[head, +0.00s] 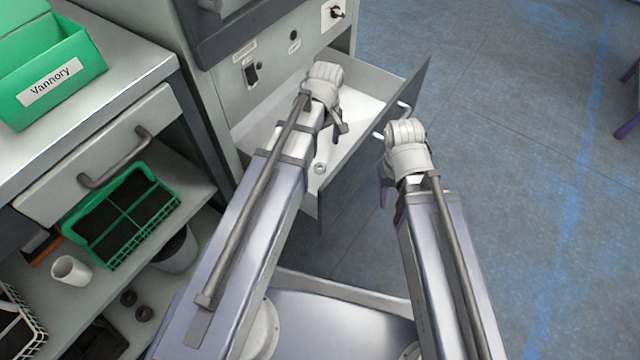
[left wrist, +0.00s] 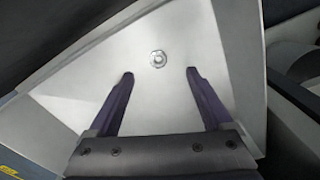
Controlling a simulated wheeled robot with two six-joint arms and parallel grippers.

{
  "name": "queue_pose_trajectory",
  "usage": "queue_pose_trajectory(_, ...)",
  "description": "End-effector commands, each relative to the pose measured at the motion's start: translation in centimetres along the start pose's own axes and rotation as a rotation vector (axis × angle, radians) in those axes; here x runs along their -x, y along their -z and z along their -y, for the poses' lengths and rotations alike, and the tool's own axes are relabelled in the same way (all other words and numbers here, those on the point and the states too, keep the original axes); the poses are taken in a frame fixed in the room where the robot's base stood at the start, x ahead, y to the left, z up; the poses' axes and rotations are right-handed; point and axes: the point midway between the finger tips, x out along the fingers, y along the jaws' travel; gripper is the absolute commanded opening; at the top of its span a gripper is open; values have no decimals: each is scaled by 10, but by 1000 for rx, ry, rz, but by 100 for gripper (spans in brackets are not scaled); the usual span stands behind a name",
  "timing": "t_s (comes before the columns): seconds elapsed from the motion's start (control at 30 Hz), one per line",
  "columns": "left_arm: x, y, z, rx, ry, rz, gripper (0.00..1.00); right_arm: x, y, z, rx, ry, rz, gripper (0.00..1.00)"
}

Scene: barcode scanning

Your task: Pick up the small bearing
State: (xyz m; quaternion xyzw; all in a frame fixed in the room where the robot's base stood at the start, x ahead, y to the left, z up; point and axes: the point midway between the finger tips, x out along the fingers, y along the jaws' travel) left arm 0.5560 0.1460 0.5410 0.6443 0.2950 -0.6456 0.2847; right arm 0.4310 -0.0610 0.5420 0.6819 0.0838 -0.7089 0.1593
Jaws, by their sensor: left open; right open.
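The small bearing (head: 320,169) is a small metallic ring lying on the white floor of the open drawer (head: 366,108). In the left wrist view the bearing (left wrist: 158,59) lies ahead of my left gripper (left wrist: 158,76), between the lines of its two fingers and beyond their tips. The left gripper (head: 341,130) is open and empty, over the drawer in the head view. My right gripper (head: 384,165) is open just outside the drawer's front panel; its fingers are mostly hidden by its wrist.
A shelf unit on the left holds a green bin (head: 50,75), a green divided crate (head: 122,212) and a white cup (head: 70,270).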

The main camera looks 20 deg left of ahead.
Motion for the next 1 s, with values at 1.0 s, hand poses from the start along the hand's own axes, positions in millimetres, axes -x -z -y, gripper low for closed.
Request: queue_pose_trajectory(1.0,-81,25,-2,182,-13,6,84,-80,5,8,-1,0,-1,50)
